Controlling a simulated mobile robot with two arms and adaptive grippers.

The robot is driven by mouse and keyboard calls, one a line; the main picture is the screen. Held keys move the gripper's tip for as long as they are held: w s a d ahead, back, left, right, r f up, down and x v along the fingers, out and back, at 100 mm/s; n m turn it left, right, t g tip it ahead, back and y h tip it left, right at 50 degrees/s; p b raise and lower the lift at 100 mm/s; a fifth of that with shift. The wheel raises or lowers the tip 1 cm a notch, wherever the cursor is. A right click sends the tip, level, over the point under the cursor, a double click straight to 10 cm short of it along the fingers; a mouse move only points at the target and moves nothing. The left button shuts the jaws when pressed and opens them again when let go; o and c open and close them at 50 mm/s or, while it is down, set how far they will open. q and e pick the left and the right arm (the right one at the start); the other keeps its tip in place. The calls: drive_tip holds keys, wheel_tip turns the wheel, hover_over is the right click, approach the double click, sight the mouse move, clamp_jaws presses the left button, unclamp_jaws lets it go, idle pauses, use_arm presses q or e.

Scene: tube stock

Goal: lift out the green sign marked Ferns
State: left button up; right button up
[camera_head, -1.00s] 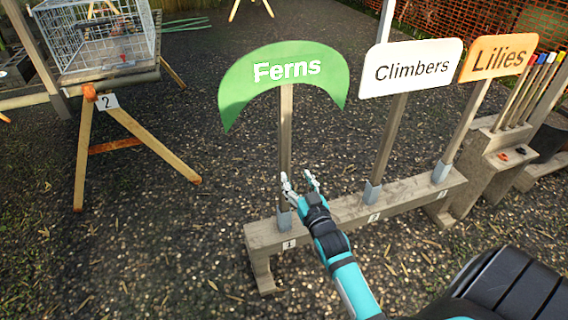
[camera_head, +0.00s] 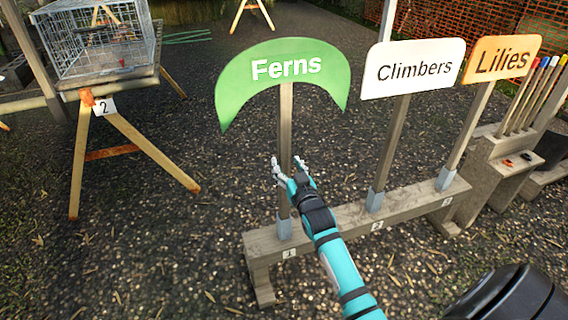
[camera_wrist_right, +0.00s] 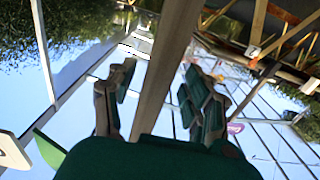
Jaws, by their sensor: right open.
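The green Ferns sign (camera_head: 285,86) is a crescent-shaped board on a wooden post (camera_head: 285,125). Its post stands upright in a grey socket at position 1 of the low wooden rack (camera_head: 340,215). My right gripper (camera_head: 289,165) is open at the post, below the board and above the socket. In the right wrist view the post (camera_wrist_right: 167,70) runs between the two open fingers (camera_wrist_right: 160,100), with gaps on both sides. The Climbers sign (camera_head: 413,68) and the orange Lilies sign (camera_head: 500,59) stand in the same rack to the right. My left gripper is not in view.
A wire cage (camera_head: 98,40) sits on a trestle table at the left, with a number 2 tag on it. Several coloured-tip stakes (camera_head: 530,95) stand in a wooden holder at the far right. The gravel ground left of the rack is clear.

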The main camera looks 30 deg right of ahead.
drive_tip(key=shift+x, duration=0.85)
drive_tip(key=shift+r, duration=0.1)
drive_tip(key=shift+c, duration=0.3)
